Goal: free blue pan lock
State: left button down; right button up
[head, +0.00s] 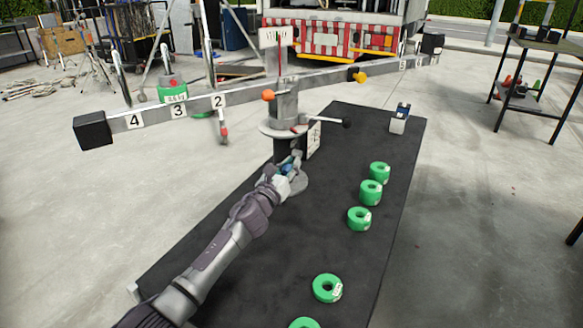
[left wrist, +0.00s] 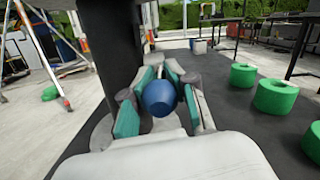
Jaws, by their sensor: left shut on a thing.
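A balance with a long numbered beam (head: 215,98) stands on the black table. Its column (head: 283,145) rises from a round grey base (head: 293,184). The blue pan lock (left wrist: 159,97) is a round blue knob at the column, between the teal pads of my left gripper (left wrist: 159,100). In the head view my left gripper (head: 288,172) reaches the lower column and is shut on the blue knob, which it mostly hides there. A black-ended lever (head: 345,123) sticks out to the right above. My right gripper is not in view.
Several green ring weights (head: 359,218) lie along the right side of the black table (head: 270,262). A small blue and white box (head: 399,118) stands at its far right.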

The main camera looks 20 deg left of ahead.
pick_arm(q)
jog(key=shift+f, duration=0.35)
jog(key=c, duration=1.2)
grip_release()
jog(key=shift+s, duration=0.1)
jog(key=shift+r, duration=0.25)
jog(key=shift+s, duration=0.1)
jog(key=v, duration=1.2)
